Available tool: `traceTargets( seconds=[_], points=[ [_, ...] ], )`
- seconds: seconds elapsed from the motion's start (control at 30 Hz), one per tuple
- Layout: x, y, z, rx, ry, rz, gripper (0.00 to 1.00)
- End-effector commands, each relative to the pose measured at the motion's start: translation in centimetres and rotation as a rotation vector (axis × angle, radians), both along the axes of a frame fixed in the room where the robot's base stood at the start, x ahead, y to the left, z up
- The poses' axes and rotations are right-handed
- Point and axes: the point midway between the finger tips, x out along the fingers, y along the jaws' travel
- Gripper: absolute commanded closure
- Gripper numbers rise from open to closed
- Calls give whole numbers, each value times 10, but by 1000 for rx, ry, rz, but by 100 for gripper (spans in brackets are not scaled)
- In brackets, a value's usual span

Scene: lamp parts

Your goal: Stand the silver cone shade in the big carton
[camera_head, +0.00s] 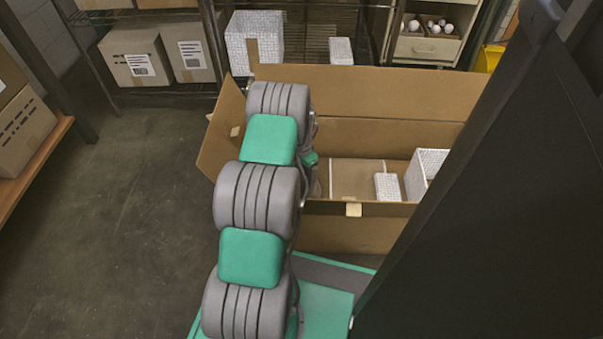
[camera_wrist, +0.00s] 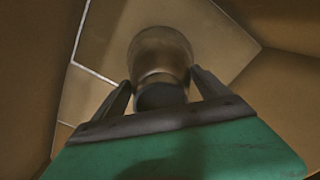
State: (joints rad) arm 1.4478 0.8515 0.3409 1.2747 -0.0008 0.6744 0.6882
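The big carton (camera_head: 340,235) stands open in front of me, its flaps spread. In the wrist view its brown walls (camera_wrist: 270,95) surround my gripper. The silver cone shade (camera_wrist: 162,50) is seen nearly end on, rounded and shiny, with a dark near end between the fingers. My gripper (camera_wrist: 160,82) has a finger against each side of it and appears closed on it. The shade is over the carton's floor; I cannot tell whether it touches the floor. In the head view my arm hides the gripper and most or all of the shade.
Inside the carton at right are a small white patterned box (camera_head: 387,187) and a larger one (camera_head: 420,172). Shelves behind hold cartons (camera_head: 136,58), a white patterned box (camera_head: 254,40) and a bin of bulbs (camera_head: 428,45). The floor at left is clear.

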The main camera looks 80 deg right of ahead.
Motion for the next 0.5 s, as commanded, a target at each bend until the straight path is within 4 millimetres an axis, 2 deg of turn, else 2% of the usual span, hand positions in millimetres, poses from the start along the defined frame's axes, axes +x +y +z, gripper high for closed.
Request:
traceTargets(
  seconds=[0.17, 0.4, 0.5],
  points=[
    [0, 0, 0, 0, 0, 0, 0],
    [0, 0, 1, 0, 0, 0, 0],
    [0, -1, 14, -3, -1, 0, 0]
  ],
)
